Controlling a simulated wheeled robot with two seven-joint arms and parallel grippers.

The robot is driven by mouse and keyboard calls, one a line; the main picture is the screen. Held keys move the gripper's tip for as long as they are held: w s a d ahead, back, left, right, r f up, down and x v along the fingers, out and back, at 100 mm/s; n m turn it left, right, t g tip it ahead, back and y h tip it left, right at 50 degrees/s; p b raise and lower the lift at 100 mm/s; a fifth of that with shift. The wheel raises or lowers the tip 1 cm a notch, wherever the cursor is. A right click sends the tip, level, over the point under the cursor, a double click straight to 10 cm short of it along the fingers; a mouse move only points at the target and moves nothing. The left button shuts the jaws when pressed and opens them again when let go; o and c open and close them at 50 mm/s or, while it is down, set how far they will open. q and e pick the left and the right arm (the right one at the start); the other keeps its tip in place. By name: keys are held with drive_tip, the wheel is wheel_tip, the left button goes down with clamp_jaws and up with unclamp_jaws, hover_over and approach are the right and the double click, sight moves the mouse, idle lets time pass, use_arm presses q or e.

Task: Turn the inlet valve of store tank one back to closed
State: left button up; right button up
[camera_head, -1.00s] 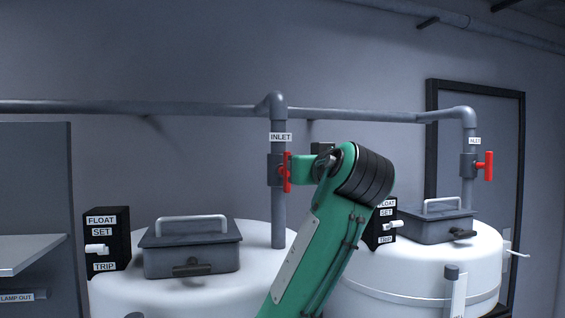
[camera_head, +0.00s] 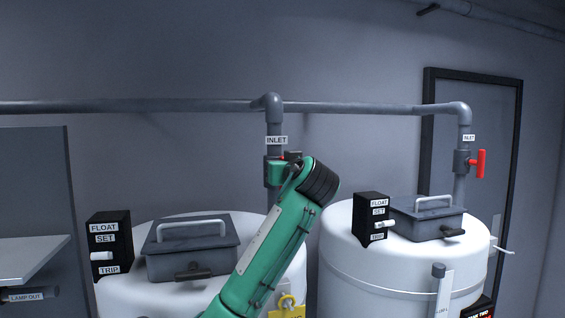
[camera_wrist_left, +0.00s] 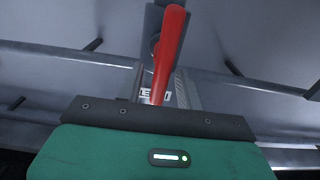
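The inlet valve of the left tank sits on the vertical pipe (camera_head: 275,205) under the INLET label (camera_head: 276,140). Its red handle (camera_head: 291,155) is mostly hidden by my left arm in the head view. In the left wrist view the long red handle (camera_wrist_left: 168,50) stands lengthwise, slightly tilted, between the two fingers of my left gripper (camera_wrist_left: 160,85). Slim gaps show on both sides of the handle, so the gripper looks open around it. How far the valve is turned cannot be told. My right gripper is not in view.
The left white tank (camera_head: 255,228) carries a grey hatch box (camera_head: 190,252) and a black float switch box (camera_head: 108,245). The right tank (camera_head: 340,265) has its own red inlet handle (camera_head: 478,164). A horizontal pipe (camera_head: 180,106) runs behind; a grey cabinet (camera_head: 35,180) stands at left.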

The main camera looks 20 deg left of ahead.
use_arm(q)
clamp_jaws()
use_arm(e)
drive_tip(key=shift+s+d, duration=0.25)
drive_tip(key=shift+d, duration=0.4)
